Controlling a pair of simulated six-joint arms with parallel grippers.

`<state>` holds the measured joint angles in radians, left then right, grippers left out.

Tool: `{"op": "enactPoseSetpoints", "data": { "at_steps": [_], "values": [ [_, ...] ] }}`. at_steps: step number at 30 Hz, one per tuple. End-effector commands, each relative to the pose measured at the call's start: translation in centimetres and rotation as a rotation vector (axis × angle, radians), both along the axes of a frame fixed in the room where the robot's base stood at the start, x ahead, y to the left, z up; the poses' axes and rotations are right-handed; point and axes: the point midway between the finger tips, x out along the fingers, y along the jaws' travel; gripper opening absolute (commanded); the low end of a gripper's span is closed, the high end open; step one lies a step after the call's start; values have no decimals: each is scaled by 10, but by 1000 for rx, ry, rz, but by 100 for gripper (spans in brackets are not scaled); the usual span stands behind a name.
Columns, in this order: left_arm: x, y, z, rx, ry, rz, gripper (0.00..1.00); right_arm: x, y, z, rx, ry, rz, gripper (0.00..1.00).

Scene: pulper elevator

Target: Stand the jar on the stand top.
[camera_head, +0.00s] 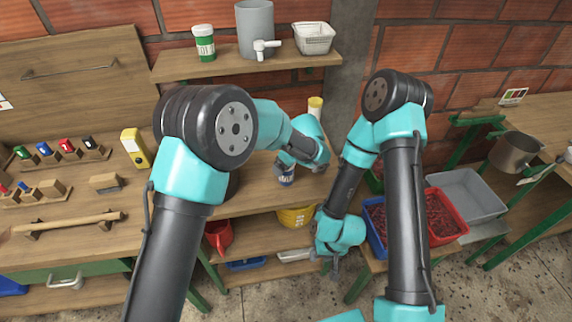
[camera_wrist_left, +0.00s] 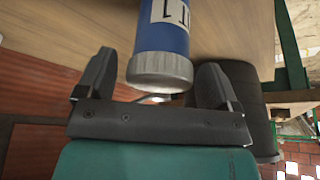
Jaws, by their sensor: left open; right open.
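The jar (camera_wrist_left: 163,40) is blue with a grey ribbed lid and a white label with dark lettering in the left wrist view. In the head view the jar (camera_head: 287,178) shows only in part, below my left gripper on the wooden table. My left gripper (camera_wrist_left: 157,78) is open, with one finger on each side of the lid and gaps showing. In the head view my left gripper (camera_head: 284,166) partly covers the jar. My right gripper (camera_head: 335,268) is open and empty, low in front of the shelving. I cannot tell which surface is the stand top.
A wall shelf (camera_head: 170,73) holds a green-white jar (camera_head: 204,43), a grey container with a tap (camera_head: 256,30) and a white basket (camera_head: 314,38). A yellow-capped bottle (camera_head: 315,108) stands behind my left gripper. Red (camera_head: 460,222) and grey (camera_head: 470,187) trays lie to the right.

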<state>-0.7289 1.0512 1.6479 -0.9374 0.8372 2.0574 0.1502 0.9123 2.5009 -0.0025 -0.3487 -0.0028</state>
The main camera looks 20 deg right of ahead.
Motion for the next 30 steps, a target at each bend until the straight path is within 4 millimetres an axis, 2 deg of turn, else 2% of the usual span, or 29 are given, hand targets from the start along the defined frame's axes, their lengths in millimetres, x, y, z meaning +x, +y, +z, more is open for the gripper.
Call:
{"op": "enactPoseSetpoints", "data": {
  "at_steps": [6, 12, 17, 30],
  "values": [
    [-10, -8, 31, -3, -2, 0, 86, 0, 0, 0, 0, 0, 0, 43],
    [-18, -13, 54, -2, -1, -1, 86, 0, 0, 0, 0, 0, 0, 43],
    [-21, -14, 60, -1, 1, 0, 86, 0, 0, 0, 0, 0, 0, 43],
    [-21, -14, 60, -1, 1, 0, 86, 0, 0, 0, 0, 0, 0, 43]
  ]
}}
